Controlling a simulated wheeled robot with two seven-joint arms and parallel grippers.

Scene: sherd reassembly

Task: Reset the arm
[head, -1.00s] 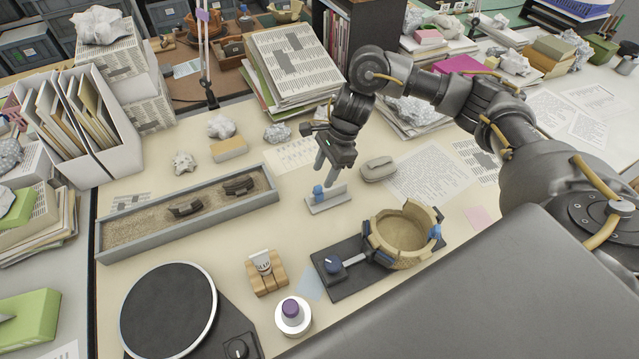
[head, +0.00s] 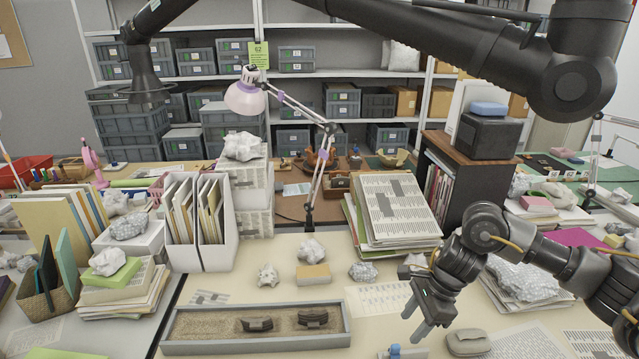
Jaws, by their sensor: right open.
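My right gripper (head: 413,325) is open and empty. It hangs above the cream desk, with its fingers pointing down and left. Its arm comes in from the right. My left gripper is not in view. A grey sand tray (head: 180,348) lies left of the right gripper. Two dark curved sherds, a left one (head: 257,324) and a right one (head: 313,317), rest on its sand. A small blue-topped piece (head: 396,350) shows at the bottom edge below the gripper, mostly cut off. A grey lump (head: 467,343) lies to the right of the gripper.
A stack of printed papers (head: 395,210) stands behind the gripper. White file boxes (head: 185,240) stand at the left. A tan block (head: 313,275) and several pale crumpled lumps (head: 363,272) lie behind the tray. A lamp (head: 247,95) stands further back.

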